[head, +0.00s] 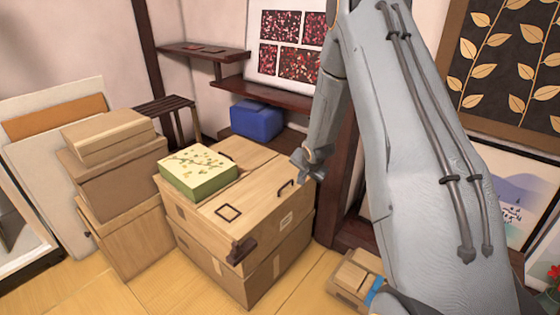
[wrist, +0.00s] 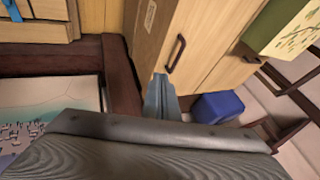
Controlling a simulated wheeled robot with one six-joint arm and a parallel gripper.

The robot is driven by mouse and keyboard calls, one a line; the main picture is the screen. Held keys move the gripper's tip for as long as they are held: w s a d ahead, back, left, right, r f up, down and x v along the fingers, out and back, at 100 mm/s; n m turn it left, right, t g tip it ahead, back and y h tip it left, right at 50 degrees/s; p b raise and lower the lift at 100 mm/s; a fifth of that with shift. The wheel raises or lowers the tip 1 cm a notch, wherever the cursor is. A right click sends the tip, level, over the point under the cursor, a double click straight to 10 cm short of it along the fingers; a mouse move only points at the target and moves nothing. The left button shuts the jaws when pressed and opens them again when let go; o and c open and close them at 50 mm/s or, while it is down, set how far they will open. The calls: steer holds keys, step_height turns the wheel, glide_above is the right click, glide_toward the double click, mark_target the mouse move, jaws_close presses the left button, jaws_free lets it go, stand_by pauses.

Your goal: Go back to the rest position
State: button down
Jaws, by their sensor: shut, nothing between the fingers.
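My gripper (head: 309,165) is at the lower end of my grey arm, by the right side of the large wooden chest (head: 262,212). It is shut and nothing shows in it. My thick grey arm covers much of the right half of the head view.
A green box with a floral lid (head: 197,172) sits on the chest. Stacked cartons (head: 112,150) stand left. A blue bin (head: 256,120) is behind, below wooden shelves (head: 262,94). A small wooden box (head: 352,280) lies front right. Tatami floor (head: 95,297) is clear at front left.

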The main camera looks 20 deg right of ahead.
steer(key=s+a+r+n+g, duration=0.2)
steer(key=s+a+r+n, duration=0.1)
steer(key=s, duration=0.9)
steer(key=s+a+r+n+g, duration=0.2)
steer(key=s+a+r, duration=0.4)
steer(key=s, duration=0.6)
steer(key=s+a+r+n+g, duration=0.2)
steer(key=s+a+r+n, duration=0.3)
steer(key=s, duration=0.8)
step_height(320, 180, up, 3)
steer(key=shift+r+g+y, duration=0.2)
steer(key=shift+g+y, duration=0.2)
